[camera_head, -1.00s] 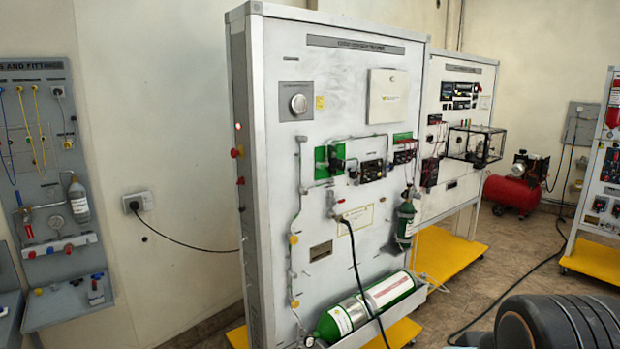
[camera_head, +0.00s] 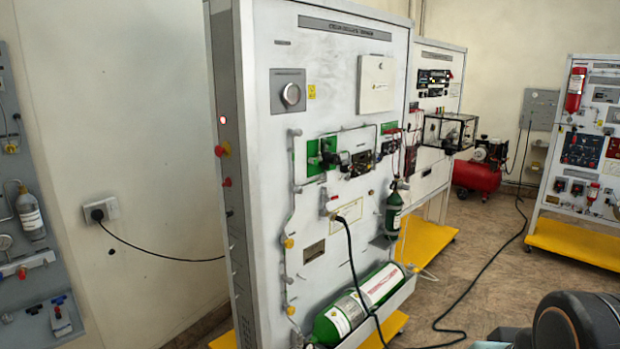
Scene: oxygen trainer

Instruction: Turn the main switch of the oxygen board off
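The oxygen board (camera_head: 330,100) is a tall white panel in a metal frame, in the middle of the head view. Its left side face carries a small lit red lamp (camera_head: 222,120), a red knob with yellow (camera_head: 223,150) below it, and another small red knob (camera_head: 227,182) lower down. I cannot tell from labels which control is the main switch. My gripper is not in view; only a dark rounded arm part of mine shows at the lower right.
A green and white cylinder (camera_head: 362,305) lies at the board's foot. A black cable runs from a wall socket (camera_head: 103,209) towards the board's left side. Another cable crosses the floor on the right. A grey fittings panel (camera_head: 25,130) stands at the left edge.

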